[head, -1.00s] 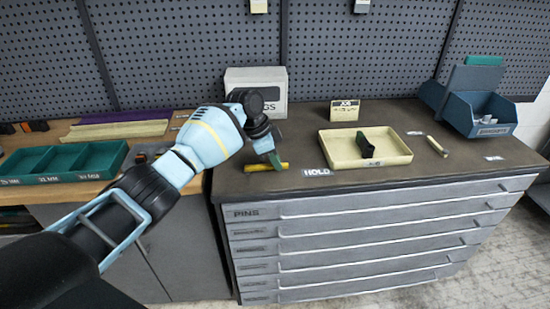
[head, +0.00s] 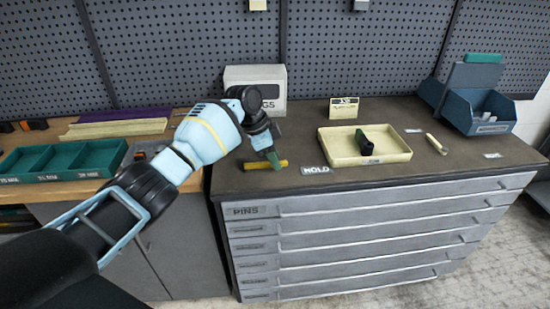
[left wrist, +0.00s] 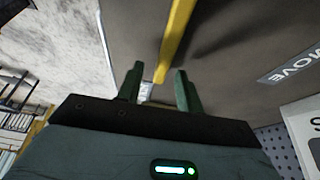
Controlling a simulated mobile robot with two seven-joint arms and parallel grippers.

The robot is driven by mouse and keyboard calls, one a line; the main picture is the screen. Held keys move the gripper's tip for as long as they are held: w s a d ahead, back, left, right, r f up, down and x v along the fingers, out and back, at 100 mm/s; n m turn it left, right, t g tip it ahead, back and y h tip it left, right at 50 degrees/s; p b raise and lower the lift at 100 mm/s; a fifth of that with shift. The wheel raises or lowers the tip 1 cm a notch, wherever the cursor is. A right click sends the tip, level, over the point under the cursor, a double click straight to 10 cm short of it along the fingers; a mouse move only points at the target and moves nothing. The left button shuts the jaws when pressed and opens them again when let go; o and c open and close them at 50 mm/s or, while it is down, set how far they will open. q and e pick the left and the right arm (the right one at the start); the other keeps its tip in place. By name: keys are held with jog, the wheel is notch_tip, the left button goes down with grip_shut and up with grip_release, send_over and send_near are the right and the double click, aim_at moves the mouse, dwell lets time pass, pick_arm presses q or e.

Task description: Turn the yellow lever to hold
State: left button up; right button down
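The yellow lever (head: 257,165) lies low along the front left of the dark cabinet top, left of the white HOLD label (head: 316,170). My left gripper (head: 274,160) is at the lever's right part, pointing down. In the left wrist view the lever (left wrist: 176,38) runs from the top edge down to between the two green fingers of my left gripper (left wrist: 158,80). Gaps show on both sides of the lever, so the fingers are open. Contact cannot be told. A MOVE label (left wrist: 290,65) shows at the right there. My right gripper is out of view.
A cream tray (head: 335,160) with a dark green object (head: 363,142) stands right of the HOLD label. A white box (head: 255,75) stands behind my left gripper. A blue bin (head: 455,112) stands at the far right. A green tray (head: 125,150) lies left.

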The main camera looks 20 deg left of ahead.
aim_at(265, 164)
pick_arm(q)
jog(key=v, duration=0.7)
jog(key=shift+r, duration=0.1)
jog(key=shift+s, duration=0.1)
